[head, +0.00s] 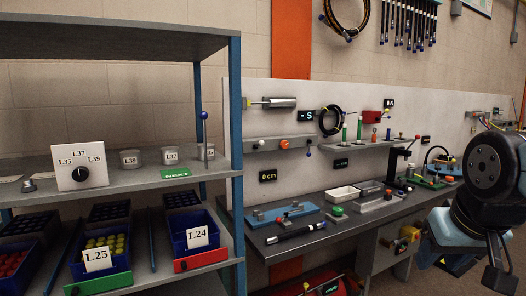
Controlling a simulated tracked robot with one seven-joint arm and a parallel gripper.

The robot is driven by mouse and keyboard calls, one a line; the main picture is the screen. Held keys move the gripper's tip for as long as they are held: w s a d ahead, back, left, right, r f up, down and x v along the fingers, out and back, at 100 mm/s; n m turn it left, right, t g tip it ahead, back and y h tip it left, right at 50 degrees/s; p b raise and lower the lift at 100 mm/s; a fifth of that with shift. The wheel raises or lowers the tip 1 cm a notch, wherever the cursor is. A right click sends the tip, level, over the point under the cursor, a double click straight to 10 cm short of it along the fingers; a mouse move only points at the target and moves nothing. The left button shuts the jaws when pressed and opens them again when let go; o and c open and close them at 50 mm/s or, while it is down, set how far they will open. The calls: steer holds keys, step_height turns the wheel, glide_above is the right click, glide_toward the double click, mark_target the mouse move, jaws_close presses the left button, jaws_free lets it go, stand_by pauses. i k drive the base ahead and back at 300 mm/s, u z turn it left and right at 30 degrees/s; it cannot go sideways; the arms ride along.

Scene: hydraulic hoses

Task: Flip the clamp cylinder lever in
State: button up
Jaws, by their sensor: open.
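I cannot tell for sure which part is the clamp cylinder lever. A silver cylinder (279,103) is mounted on the pale back panel. Below it, a small lever with a blue knob (308,150) hangs at the ledge. A blue fixture (283,215) with red and grey parts lies on the workbench and may be the clamp. My gripper (497,262) is at the lower right edge, below my dark arm joint, small and partly hidden. It is open, holds nothing visible, and is well apart from the cylinder, the knob and the fixture.
A shelf unit (237,130) fills the left, with a dial box (80,167), a blue-knobbed rod (205,130) and bins. The workbench (275,250) carries a black hose piece (296,232), white tray (342,193) and a black press-like stand (400,165). Hoses hang on the wall.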

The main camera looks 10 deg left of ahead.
mark_target(261, 142)
steer(key=z, duration=0.1)
steer(key=k, duration=0.35)
steer(key=z, duration=1.05)
steer(key=i, duration=2.35)
steer(key=u, duration=2.85)
